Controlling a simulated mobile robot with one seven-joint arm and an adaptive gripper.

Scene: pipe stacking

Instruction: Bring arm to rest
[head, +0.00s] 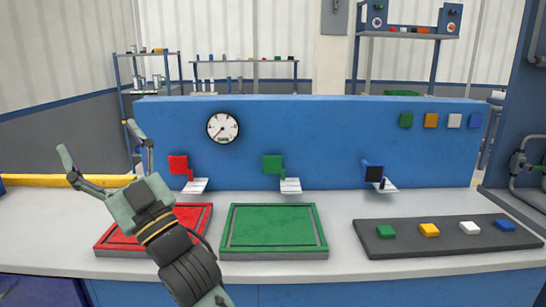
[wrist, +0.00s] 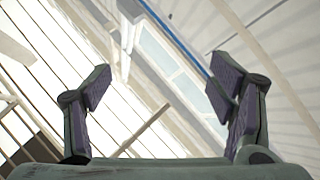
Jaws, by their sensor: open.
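My gripper (head: 104,150) is raised above the left part of the workbench, in front of the red tray, and points up and to the left. Its two fingers are spread wide with nothing between them. In the wrist view the open fingers (wrist: 162,92) show against a tilted, blurred view of pale walls or ceiling. My arm covers part of the red tray (head: 104,242). No pipe is in the gripper.
A green tray (head: 273,253) lies mid-bench. A dark board (head: 400,243) at right holds green, yellow, white and blue blocks. A blue panel (head: 320,130) with a gauge (head: 223,127) and small coloured fixtures stands behind. Bare bench (head: 335,215) lies between green tray and board.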

